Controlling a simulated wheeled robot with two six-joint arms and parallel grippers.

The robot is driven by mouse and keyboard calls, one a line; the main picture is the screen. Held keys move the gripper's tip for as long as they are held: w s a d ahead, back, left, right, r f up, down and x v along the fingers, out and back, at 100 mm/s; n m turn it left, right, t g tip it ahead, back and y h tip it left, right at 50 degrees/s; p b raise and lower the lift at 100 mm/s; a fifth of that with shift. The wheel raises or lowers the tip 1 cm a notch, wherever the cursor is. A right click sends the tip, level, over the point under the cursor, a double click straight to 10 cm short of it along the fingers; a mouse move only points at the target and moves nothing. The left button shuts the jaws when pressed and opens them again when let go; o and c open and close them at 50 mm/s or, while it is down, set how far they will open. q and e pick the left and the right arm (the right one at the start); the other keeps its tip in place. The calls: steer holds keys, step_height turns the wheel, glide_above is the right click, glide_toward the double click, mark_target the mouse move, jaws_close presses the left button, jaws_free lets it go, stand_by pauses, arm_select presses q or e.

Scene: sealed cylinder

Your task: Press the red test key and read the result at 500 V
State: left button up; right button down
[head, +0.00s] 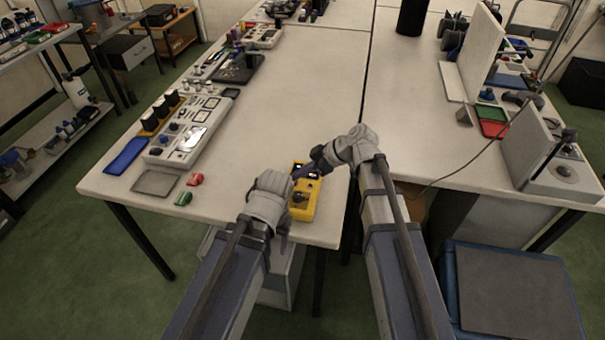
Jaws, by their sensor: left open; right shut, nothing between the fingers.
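A yellow handheld tester (303,197) lies near the front edge of the white table, with a dark dial and a small dark display at its far end. My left gripper (288,190) is open beside the tester's left side. The red test key cannot be made out; the grippers cover part of the tester's face. The reading and the dial setting are too small to tell.
A grey instrument panel (190,132) stands to the left on the table (310,90). A blue pad (126,157), a grey plate (155,183) and red and green pieces (184,198) lie near it. A grey box (548,165) stands at right. The table's middle is clear.

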arm_select(q)
steer(key=shift+f+b, duration=0.3)
steer(key=shift+f, duration=0.25)
arm_select(e)
steer(key=shift+f, duration=0.5)
